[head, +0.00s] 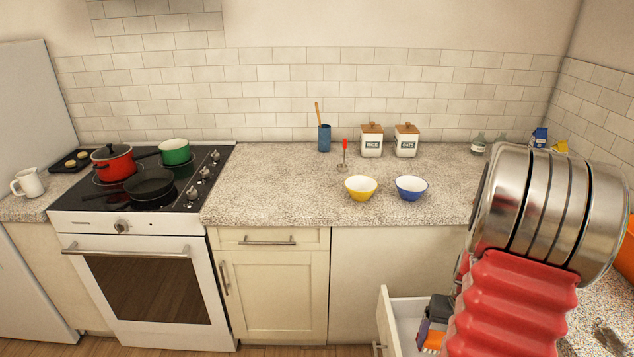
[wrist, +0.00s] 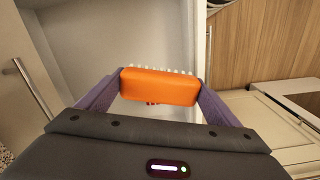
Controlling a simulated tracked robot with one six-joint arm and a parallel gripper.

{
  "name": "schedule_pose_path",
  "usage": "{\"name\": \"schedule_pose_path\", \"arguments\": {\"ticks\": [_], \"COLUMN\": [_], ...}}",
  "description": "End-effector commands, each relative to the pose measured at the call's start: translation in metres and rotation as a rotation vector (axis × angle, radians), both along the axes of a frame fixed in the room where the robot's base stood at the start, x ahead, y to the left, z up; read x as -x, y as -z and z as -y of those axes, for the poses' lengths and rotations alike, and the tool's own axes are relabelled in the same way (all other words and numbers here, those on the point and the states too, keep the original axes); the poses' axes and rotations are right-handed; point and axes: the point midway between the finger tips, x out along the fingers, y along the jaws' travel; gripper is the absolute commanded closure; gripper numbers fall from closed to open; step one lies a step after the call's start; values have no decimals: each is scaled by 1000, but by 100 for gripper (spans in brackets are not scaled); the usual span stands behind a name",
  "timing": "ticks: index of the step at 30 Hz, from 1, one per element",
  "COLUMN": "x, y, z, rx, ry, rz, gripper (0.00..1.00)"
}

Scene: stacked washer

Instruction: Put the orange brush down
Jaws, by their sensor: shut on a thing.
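The orange brush (wrist: 158,87) is an orange block with white bristles along its far edge. My gripper (wrist: 160,90) is shut on it, with one purple finger at each end. In the head view the brush (head: 433,342) shows low at the right, partly hidden by my arm, and my gripper (head: 428,335) is beside the open drawer (head: 403,311). In the wrist view a pale surface lies behind the brush; I cannot tell whether the brush touches anything.
The counter (head: 290,200) holds a yellow bowl (head: 361,188), a blue bowl (head: 411,188) and canisters along the back; its front middle is clear. The stove (head: 150,190) with pots stands at the left. An orange thing (head: 627,255) shows at the right edge, mostly hidden by my arm.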

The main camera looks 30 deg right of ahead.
Motion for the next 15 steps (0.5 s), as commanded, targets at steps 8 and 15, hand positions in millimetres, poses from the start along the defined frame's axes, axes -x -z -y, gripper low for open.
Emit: {"name": "schedule_pose_path", "arguments": {"ticks": [8, 15], "x": [-72, -128], "y": [-23, -41], "z": [-21, -51], "rx": [1, 1], "ry": [-54, -119], "rz": [1, 1], "gripper": [37, 37]}}
